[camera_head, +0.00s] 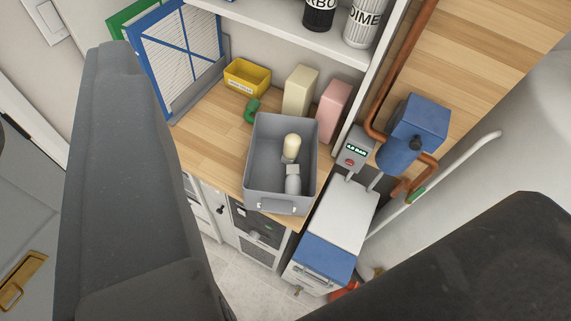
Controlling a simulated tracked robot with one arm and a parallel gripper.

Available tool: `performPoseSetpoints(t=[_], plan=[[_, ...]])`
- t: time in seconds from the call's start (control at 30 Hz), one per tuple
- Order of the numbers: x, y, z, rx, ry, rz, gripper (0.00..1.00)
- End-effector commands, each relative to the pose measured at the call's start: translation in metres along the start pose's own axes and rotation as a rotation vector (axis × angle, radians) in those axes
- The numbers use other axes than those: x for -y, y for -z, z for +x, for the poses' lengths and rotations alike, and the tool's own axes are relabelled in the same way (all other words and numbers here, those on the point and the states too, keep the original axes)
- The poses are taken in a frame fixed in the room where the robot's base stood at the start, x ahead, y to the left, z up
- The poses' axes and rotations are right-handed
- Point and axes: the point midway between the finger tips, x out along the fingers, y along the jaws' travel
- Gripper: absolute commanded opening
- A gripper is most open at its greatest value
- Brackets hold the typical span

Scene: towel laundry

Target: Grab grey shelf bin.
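The grey shelf bin (257,187) stands on the wooden counter in the middle of the view, near the counter's front edge. It is an open box with a handle on its front face. A light bulb and a grey fitting lie inside it. My gripper (300,240) shows as two large dark fingers, one at the left and one at the lower right. They are wide apart with nothing between them. The bin is seen beyond them in the gap, apart from both fingers.
A yellow bin (247,77), a green item (252,110), a cream box (299,91) and a pink box (333,110) stand behind the grey bin. A meter (354,150), copper pipes and a white-and-blue unit (338,218) are close on its right. A white shelf (290,36) hangs above.

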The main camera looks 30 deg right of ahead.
Motion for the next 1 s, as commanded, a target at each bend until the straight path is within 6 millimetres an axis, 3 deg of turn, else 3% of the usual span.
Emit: performPoseSetpoints(t=[0.17, 0.27, 0.37, 0.43, 0.57, 0.7, 0.83, 1.0], plan=[[0.000, 0.000, 0.001, 0.001, 0.000, 0.000, 0.28], [0.005, -0.005, 0.011, 0.008, 0.009, 0.007, 0.28], [0.015, -0.021, 0.042, 0.032, 0.028, 0.029, 0.28], [0.026, -0.040, 0.074, 0.051, 0.043, 0.057, 0.28], [0.046, -0.097, 0.140, 0.099, 0.049, 0.136, 0.28], [0.049, -0.172, 0.196, 0.144, -0.011, 0.216, 0.28], [0.032, -0.246, 0.228, 0.172, -0.122, 0.258, 0.28], [-0.009, -0.328, 0.237, 0.184, -0.301, 0.245, 0.28]])
